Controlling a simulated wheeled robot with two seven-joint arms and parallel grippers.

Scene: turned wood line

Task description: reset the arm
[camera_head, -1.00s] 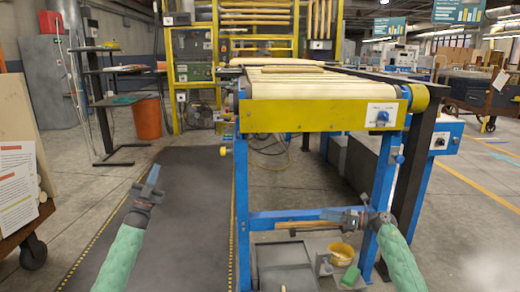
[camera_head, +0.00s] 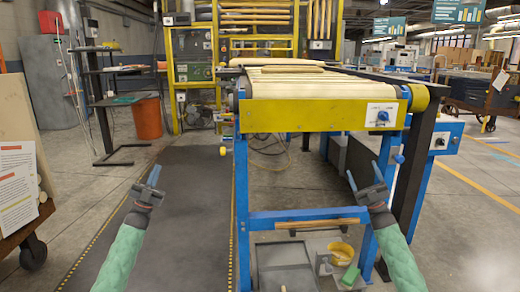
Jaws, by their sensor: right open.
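My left gripper (camera_head: 153,176) points up and away over the dark floor mat, left of the conveyor, apart from it. Its fingers overlap from this side, so their gap is hard to judge. My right gripper (camera_head: 363,175) points up and away in front of the blue frame at the conveyor's right end. Its two fingers are spread, with nothing between them. Both arms come in from the bottom edge in green sleeves.
The conveyor (camera_head: 300,117) with a yellow front bar stands ahead, a turned wood piece (camera_head: 292,69) on its belt. Low in its frame are a wooden bar (camera_head: 315,224), a grey tray (camera_head: 285,277) and a yellow bucket (camera_head: 341,252). A dark mat (camera_head: 190,200) lies clear at left.

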